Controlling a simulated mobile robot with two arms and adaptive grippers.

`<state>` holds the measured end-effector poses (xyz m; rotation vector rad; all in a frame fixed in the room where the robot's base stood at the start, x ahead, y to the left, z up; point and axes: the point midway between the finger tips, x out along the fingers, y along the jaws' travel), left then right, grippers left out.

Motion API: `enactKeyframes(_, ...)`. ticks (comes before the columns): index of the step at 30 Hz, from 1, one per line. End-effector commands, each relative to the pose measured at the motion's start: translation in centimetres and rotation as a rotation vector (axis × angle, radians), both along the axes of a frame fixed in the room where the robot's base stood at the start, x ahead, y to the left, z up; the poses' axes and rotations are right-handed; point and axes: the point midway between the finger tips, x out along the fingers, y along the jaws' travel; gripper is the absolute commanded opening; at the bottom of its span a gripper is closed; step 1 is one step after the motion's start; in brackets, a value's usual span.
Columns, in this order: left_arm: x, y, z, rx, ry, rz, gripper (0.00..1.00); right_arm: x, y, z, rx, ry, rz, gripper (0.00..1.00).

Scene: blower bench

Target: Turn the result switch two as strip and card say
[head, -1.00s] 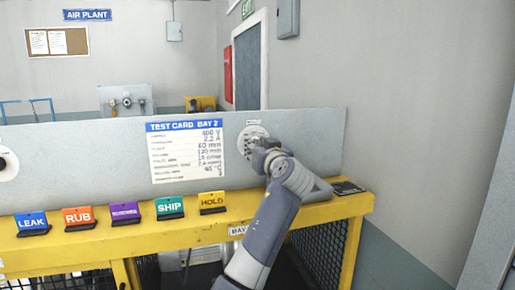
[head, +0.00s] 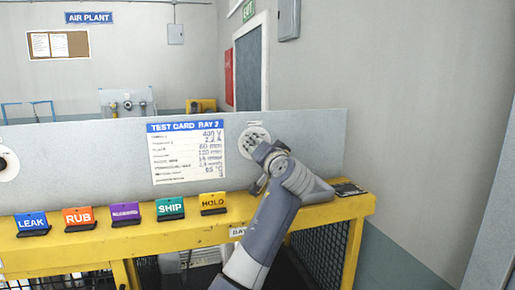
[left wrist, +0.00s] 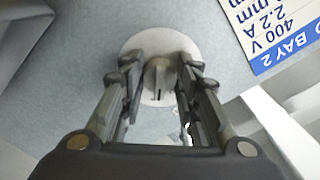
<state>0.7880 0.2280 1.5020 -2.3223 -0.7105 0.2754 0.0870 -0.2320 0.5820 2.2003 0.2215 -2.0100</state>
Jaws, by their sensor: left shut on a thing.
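The result switch is a round white dial plate (head: 254,135) on the grey panel, right of the test card. In the left wrist view its grey knob (left wrist: 157,78) has a dark mark at the lower side and stands between my fingers. My left gripper (head: 262,151) is shut on the knob, with one finger on each side. The test card for bay 2 (head: 186,153) is white with a blue header and printed values, too small to read surely. It shows in part in the left wrist view (left wrist: 283,30). My right gripper is not in view.
Several coloured tags line the yellow bench (head: 145,245), among them LEAK (head: 31,222), RUB (head: 78,217), SHIP (head: 170,207) and HOLD (head: 212,202). Another round dial (head: 6,163) is cut off at the left edge. A dark flat item (head: 349,188) lies at the bench's right end.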

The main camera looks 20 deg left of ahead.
Motion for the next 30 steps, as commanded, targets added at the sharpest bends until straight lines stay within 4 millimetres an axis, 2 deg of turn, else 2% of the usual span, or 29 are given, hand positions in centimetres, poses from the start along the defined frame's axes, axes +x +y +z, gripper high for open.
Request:
enactKeyframes(20,-0.02,-0.1,0.2,0.06,0.035,-0.003,0.06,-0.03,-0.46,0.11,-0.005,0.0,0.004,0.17)
enactKeyframes(21,-0.02,-0.1,0.22,0.06,0.034,-0.003,0.34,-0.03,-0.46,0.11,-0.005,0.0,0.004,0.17)
enactKeyframes(23,-0.01,-0.09,0.21,0.06,0.035,-0.003,0.48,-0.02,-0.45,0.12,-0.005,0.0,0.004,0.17)
enactKeyframes(30,0.0,-0.05,0.1,0.059,0.036,-0.001,0.5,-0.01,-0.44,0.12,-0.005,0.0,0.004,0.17)
